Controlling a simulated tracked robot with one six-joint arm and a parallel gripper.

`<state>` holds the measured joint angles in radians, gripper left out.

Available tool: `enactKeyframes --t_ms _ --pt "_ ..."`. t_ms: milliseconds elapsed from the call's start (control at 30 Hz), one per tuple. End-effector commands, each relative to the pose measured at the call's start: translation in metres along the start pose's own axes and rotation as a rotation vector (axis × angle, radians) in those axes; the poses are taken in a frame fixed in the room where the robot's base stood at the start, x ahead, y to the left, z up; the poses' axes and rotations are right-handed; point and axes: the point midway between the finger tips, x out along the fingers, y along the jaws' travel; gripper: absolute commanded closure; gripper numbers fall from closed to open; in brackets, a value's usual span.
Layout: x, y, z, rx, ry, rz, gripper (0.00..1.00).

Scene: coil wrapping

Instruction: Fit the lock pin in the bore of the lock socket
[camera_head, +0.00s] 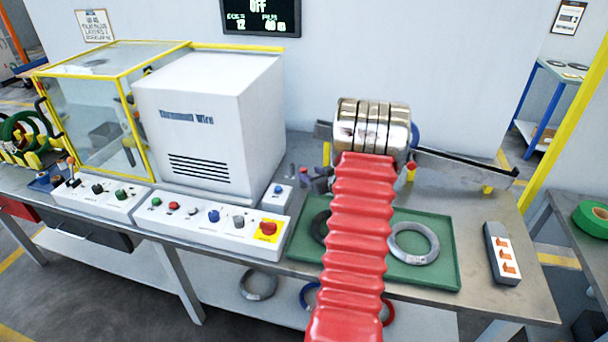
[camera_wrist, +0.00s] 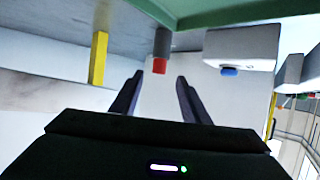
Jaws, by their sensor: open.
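My gripper (camera_wrist: 157,82) is open in the wrist view, with two dark fingers apart and nothing between them. A grey cylinder with a red end (camera_wrist: 160,64) shows beyond the fingertips, between their lines and apart from both; it may be the lock pin, but I cannot be sure. In the head view the dark gripper (camera_head: 316,179) is partly hidden beside my red arm sleeve, near the steel coil drum (camera_head: 370,128). A small grey upright piece (camera_head: 291,171) stands left of it. I cannot make out the lock socket or its bore.
A small white box with a blue button (camera_head: 277,196) stands left of my gripper; it also shows in the wrist view (camera_wrist: 240,46). The green tray (camera_head: 447,262) holds wire coils. The white cabinet (camera_head: 215,125) and control panels (camera_head: 213,222) fill the left. A yellow post (camera_wrist: 98,58) is nearby.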

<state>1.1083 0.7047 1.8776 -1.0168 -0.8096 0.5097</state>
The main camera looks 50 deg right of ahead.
Motion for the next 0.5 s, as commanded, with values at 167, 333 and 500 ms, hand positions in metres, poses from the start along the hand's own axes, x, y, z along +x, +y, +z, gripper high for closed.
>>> enactKeyframes --t_ms 167,333,500 --pt "0.025 0.000 -0.001 -0.002 0.000 -0.003 0.58" --pt "0.040 0.001 0.000 0.000 -0.001 -0.001 0.58" --pt "0.042 0.002 -0.001 0.001 0.000 0.000 0.58"
